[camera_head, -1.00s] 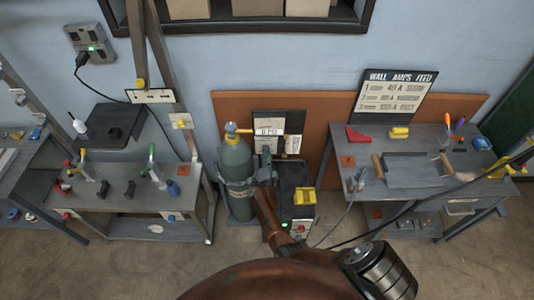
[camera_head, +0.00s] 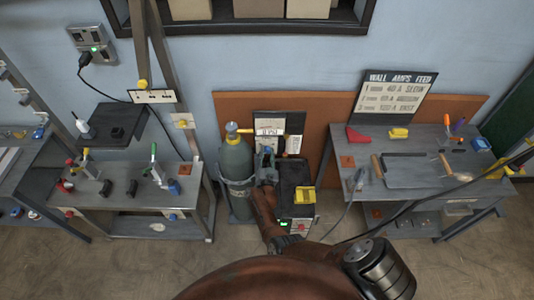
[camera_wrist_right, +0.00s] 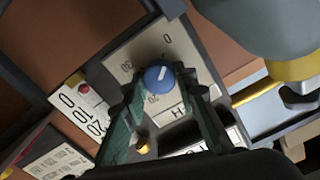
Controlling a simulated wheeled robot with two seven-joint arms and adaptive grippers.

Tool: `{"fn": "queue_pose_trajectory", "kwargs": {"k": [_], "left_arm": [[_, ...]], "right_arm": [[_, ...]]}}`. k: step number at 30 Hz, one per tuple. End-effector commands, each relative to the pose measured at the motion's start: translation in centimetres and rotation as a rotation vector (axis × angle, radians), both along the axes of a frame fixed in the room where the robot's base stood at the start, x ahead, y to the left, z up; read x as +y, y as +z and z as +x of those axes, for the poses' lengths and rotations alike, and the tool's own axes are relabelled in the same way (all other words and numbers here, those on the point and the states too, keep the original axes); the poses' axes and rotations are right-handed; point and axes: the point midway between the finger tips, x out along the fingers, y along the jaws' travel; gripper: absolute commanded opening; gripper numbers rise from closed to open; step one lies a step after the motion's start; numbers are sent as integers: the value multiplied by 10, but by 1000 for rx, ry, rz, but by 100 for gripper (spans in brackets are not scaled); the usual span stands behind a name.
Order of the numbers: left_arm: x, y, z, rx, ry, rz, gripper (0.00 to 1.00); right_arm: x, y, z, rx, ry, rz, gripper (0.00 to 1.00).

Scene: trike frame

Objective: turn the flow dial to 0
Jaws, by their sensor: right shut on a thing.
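The flow dial is a round blue knob (camera_wrist_right: 158,77) with a white pointer line, on a pale scale plate (camera_wrist_right: 140,50) in the right wrist view. The plate bears a 0 above the knob and other numbers at its left and below. The pointer slants up and slightly right, roughly toward the 0; its exact alignment is hard to tell. My right gripper (camera_wrist_right: 160,88) is shut on the knob, one green finger on each side. In the head view my right gripper (camera_head: 265,159) is beside the grey gas cylinder and hides the knob. My left gripper is out of view.
The grey-green cylinder (camera_head: 236,165) stands close to the left of my right gripper. A black machine (camera_head: 296,178) with a yellow item (camera_head: 305,195) is at its right. Workbenches (camera_head: 135,200) with tools stand at both sides; a cable hangs near the right bench (camera_head: 430,168).

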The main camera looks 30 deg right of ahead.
Motion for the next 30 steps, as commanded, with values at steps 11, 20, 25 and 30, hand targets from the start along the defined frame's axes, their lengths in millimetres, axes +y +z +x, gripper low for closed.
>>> {"fn": "queue_pose_trajectory", "kwargs": {"k": [11,20,25,30], "left_arm": [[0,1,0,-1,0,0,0],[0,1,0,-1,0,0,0],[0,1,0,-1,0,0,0],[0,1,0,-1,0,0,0]], "right_arm": [[2,-2,0,72,2,-112,2],[2,-2,0,82,2,-127,3],[2,-2,0,81,2,-126,2],[1,-2,0,81,2,-127,36]]}}
